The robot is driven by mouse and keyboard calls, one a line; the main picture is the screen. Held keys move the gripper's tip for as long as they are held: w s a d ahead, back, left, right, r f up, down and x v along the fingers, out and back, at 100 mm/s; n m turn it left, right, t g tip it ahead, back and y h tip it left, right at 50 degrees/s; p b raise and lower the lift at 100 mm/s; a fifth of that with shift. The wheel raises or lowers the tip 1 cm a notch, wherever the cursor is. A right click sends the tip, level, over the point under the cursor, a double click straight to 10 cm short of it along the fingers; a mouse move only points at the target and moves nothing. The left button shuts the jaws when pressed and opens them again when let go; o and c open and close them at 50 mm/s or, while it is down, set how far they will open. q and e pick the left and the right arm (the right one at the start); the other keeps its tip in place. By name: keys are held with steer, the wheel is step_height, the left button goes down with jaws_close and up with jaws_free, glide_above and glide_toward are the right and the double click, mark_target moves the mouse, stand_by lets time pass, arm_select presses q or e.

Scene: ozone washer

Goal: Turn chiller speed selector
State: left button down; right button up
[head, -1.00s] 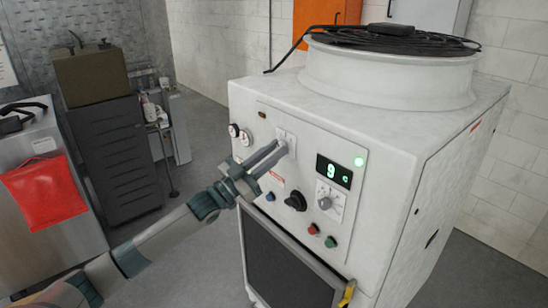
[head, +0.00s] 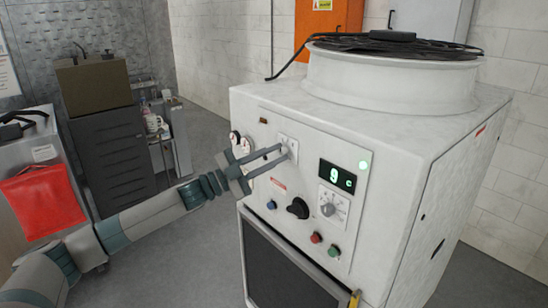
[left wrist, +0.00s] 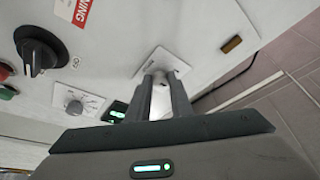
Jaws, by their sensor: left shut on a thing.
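The white chiller cabinet (head: 400,170) has a control panel on its front. A small grey selector knob (head: 292,148) sits on a white plate (head: 288,140) at the panel's upper left. My left gripper (head: 284,152) is shut on this knob, one finger on each side. In the left wrist view the fingers (left wrist: 163,92) hold the silvery knob (left wrist: 160,76) against its plate (left wrist: 158,60). They hide most of it, and its marking cannot be read. My right gripper is not in view.
The panel also has a green display reading 9 (head: 337,176), a grey dial (head: 328,209), a black rotary switch (head: 297,208), coloured buttons (head: 316,238) and gauges (head: 240,140). A dark drawer cabinet (head: 110,150) stands at the left. Floor between is free.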

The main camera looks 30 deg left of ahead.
mark_target(280, 154)
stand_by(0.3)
arm_select(q)
steer(key=c, duration=1.6)
jaws_free()
steer(key=shift+f, duration=0.1)
